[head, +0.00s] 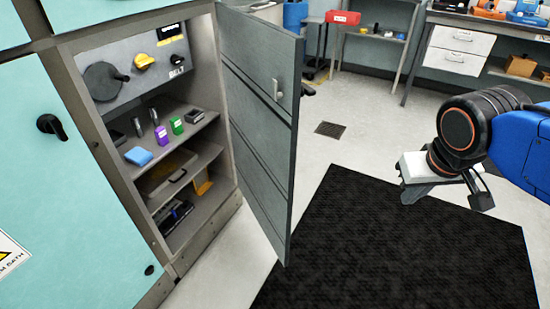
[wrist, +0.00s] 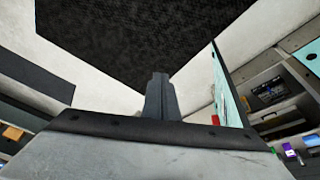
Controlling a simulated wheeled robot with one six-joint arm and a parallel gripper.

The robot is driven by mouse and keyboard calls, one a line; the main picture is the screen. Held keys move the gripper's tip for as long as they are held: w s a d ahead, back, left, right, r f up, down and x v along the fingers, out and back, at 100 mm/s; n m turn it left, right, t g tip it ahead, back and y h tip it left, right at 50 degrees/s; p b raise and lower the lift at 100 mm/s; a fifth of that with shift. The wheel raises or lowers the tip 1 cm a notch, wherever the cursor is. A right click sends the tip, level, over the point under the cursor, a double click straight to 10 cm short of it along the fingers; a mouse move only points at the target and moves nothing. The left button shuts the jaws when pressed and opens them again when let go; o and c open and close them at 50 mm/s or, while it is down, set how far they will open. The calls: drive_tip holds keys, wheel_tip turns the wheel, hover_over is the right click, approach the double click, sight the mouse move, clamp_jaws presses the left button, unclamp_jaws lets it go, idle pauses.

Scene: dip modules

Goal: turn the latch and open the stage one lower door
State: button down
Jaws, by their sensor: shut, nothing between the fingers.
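A tall cabinet door (head: 262,125) stands swung wide open, its grey inner face showing, with a small light latch piece (head: 277,90) near its free edge. A dark knob (head: 308,89) shows just past that edge. The door also shows nearly edge-on in the wrist view (wrist: 228,88). My gripper (head: 412,191) is in the air right of the door, apart from it, above the floor. Its fingers are together and empty in the wrist view (wrist: 160,92). No label naming the stage is readable.
The open cabinet holds shelves (head: 205,160) with small coloured items, and a panel with dark and yellow knobs (head: 143,61). A closed teal door (head: 60,190) with a black latch (head: 55,125) is at left. A black mat (head: 400,250) covers the floor; benches stand behind.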

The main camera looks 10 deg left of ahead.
drive_tip(key=w+a+r+n+h, duration=0.1)
drive_tip(key=w+a+r, duration=0.15)
drive_tip(key=a, duration=0.65)
drive_tip(key=w+a+r+n+h, duration=0.1)
drive_tip(key=w+a, duration=0.3)
drive_tip(key=a, duration=0.4)
drive_tip(key=s+a+r+n+t, duration=0.1)
drive_tip(key=s+a+n+t, duration=0.15)
drive_tip(key=a, duration=1.65)
approach(280, 165)
wheel_tip(280, 165, down, 4)
drive_tip(key=w, duration=0.1)
drive_tip(key=shift+w+d+m+t, duration=0.25)
drive_tip(key=shift+w+d+t, duration=0.1)
drive_tip(key=shift+w+d, duration=0.15)
